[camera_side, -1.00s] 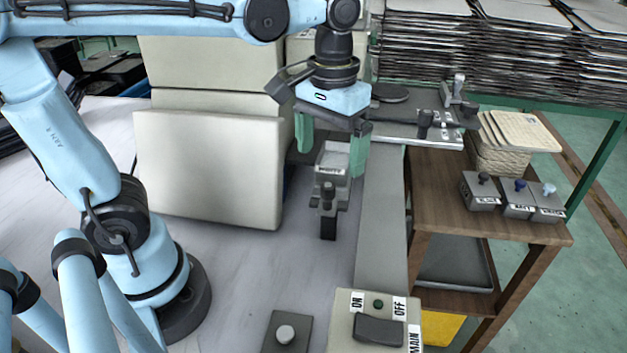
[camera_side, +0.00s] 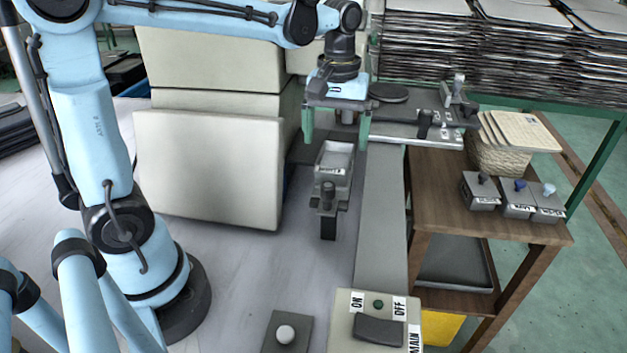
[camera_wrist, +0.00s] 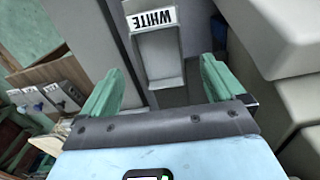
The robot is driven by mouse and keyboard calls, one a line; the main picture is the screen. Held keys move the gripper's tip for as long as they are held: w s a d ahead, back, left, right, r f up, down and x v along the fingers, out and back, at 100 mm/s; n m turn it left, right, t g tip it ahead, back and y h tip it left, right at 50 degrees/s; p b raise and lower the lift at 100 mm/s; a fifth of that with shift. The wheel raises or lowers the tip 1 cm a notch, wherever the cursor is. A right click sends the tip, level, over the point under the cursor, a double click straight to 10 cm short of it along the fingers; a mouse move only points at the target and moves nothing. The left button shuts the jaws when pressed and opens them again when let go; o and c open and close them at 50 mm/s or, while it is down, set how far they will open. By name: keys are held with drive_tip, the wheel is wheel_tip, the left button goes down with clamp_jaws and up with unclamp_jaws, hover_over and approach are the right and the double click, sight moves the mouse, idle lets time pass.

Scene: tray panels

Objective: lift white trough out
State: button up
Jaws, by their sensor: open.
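The white trough (camera_side: 335,160) is a small light-grey tray on a dark holder (camera_side: 328,205), left of the long grey rail. It also shows in the wrist view (camera_wrist: 159,56), with a label reading WHITE at its end. My gripper (camera_side: 336,138) has two green fingers spread wide apart. It hangs above and behind the trough in the side view, apart from it. In the wrist view the fingers of my gripper (camera_wrist: 158,82) frame the near end of the trough, with nothing between them touching.
Cream panels (camera_side: 210,165) stand close on the left. A grey rail (camera_side: 381,215) runs along the right. A wooden stand (camera_side: 485,225) holds several small labelled boxes. A switch box (camera_side: 375,325) marked ON and OFF sits in front, with a button (camera_side: 285,333) beside it.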

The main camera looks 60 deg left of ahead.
sight(335, 155)
drive_tip(key=shift+f, duration=2.75)
drive_tip(key=c, duration=1.3)
drive_tip(key=shift+o, duration=0.2)
drive_tip(key=shift+r, duration=0.2)
